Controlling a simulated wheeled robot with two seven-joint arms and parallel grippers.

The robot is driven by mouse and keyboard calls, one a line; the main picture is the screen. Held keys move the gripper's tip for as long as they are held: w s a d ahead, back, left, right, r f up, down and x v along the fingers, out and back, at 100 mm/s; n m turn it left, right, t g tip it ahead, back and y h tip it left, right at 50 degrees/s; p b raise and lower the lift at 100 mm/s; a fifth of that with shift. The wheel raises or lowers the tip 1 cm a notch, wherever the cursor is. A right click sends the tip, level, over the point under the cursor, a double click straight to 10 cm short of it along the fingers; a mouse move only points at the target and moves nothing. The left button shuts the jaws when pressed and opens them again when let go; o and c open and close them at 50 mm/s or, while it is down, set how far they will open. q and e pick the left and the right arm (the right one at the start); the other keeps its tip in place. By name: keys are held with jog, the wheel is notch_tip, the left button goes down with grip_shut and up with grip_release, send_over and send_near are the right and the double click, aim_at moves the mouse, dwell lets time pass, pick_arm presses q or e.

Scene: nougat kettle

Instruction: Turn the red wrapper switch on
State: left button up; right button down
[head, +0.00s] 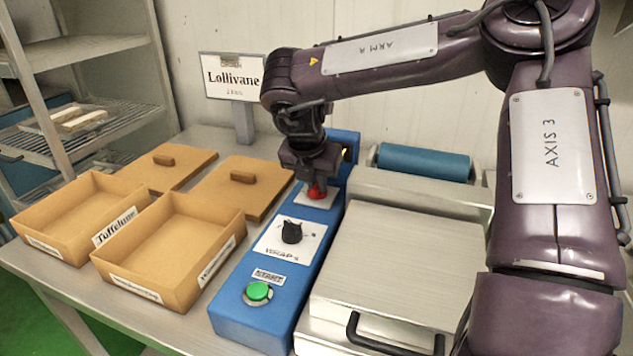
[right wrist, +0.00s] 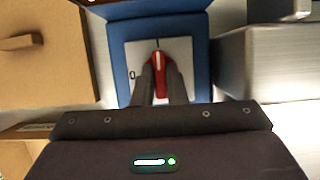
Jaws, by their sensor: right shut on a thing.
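The red wrapper switch (head: 317,190) sits on a pale plate at the far end of the blue control box (head: 240,290). In the right wrist view the red switch (right wrist: 157,62) stands between my fingertips, its handle pointing up the picture with a white stripe on it. My right gripper (head: 316,183) reaches down from above and is shut on the switch. It also shows in the right wrist view (right wrist: 160,75). A "0" mark is on the plate left of the switch; the plate's right side shows no clear mark. My left gripper is not in view.
A black knob (head: 291,232) and a green start button (head: 258,291) are on the same box, nearer. Two open cardboard boxes (head: 170,250) (head: 75,215) and their lids (head: 240,188) lie left. A metal wrapper machine (head: 400,265) with a blue roll (head: 424,162) stands right. A sign (head: 233,77) stands behind.

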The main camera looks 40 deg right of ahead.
jog(key=c, duration=1.5)
grip_release()
jog(key=shift+o, duration=0.2)
jog(key=v, duration=0.7)
jog(key=shift+a+r, duration=0.15)
jog(key=shift+r, duration=0.2)
